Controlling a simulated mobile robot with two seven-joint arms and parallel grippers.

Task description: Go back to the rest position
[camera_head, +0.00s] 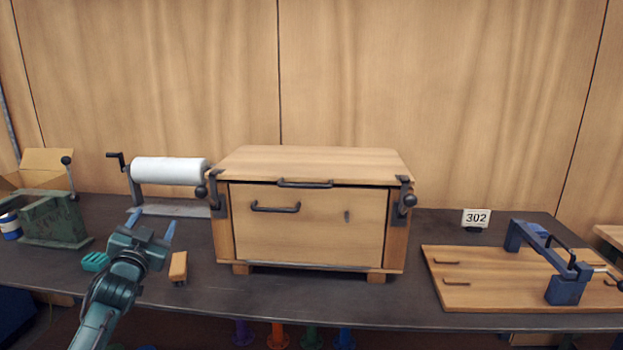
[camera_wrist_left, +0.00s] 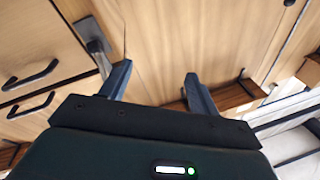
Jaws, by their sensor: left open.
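My left gripper (camera_head: 154,221) is in the lower left of the head view, in front of the dark workbench (camera_head: 330,300). Its two blue fingers are spread apart with nothing between them. In the left wrist view the open fingers (camera_wrist_left: 156,76) point toward wooden panels with dark handles, with clear space between the tips. A wooden chest (camera_head: 315,225) with a closed lid, a front handle and dark side latches stands to the gripper's right. My right gripper is in neither view.
A small orange-brown block (camera_head: 178,267) and a teal block (camera_head: 95,262) lie near the left gripper. A white roll on a crank stand (camera_head: 168,171) and a green lever press (camera_head: 55,220) stand behind. A wooden board (camera_head: 480,290) with a blue clamp (camera_head: 567,289) lies right.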

